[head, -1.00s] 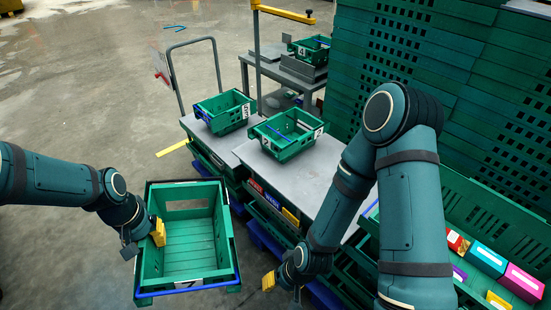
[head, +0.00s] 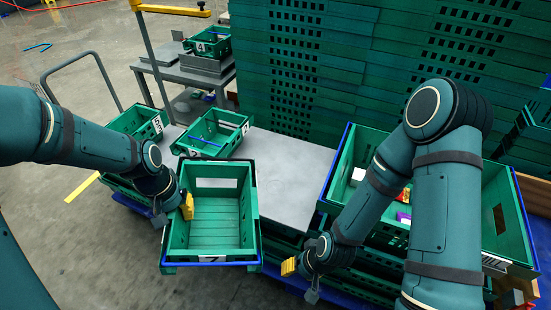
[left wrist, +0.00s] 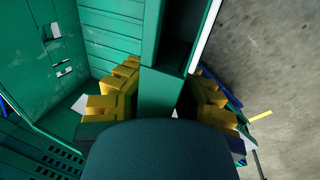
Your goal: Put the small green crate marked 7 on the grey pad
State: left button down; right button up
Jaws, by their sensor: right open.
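The small green crate marked 7 (head: 215,252) hangs level and looks empty. Its label is on the near wall, above a blue edge. My left gripper (head: 184,205) is shut on the crate's left wall, one yellow finger showing inside. In the left wrist view the wall (left wrist: 165,90) runs between the yellow fingers. A flat grey surface (head: 295,175), which may be the grey pad, lies behind and right of the crate. The crate partly covers its near left edge in the head view. My right gripper (head: 290,267) is open and empty, right of the crate.
Two green crates, marked 5 (head: 138,122) and 2 (head: 235,142), stand at the grey surface's far left side. A large green crate (head: 337,165) with coloured boxes is at right, partly behind my right arm. A crate marked 4 (head: 211,45) stands behind. The grey surface's right part is clear.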

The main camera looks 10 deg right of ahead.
aim_at(282, 172)
jog(key=i+j+z, duration=0.1)
jog(key=j+z, duration=0.2)
jog(key=z, duration=0.15)
jog(key=j+z, duration=0.25)
jog(key=z, duration=0.2)
jog(key=i+j+z, duration=0.25)
jog(key=j+z, duration=0.15)
jog(key=z, duration=0.15)
jog(key=i, duration=0.2)
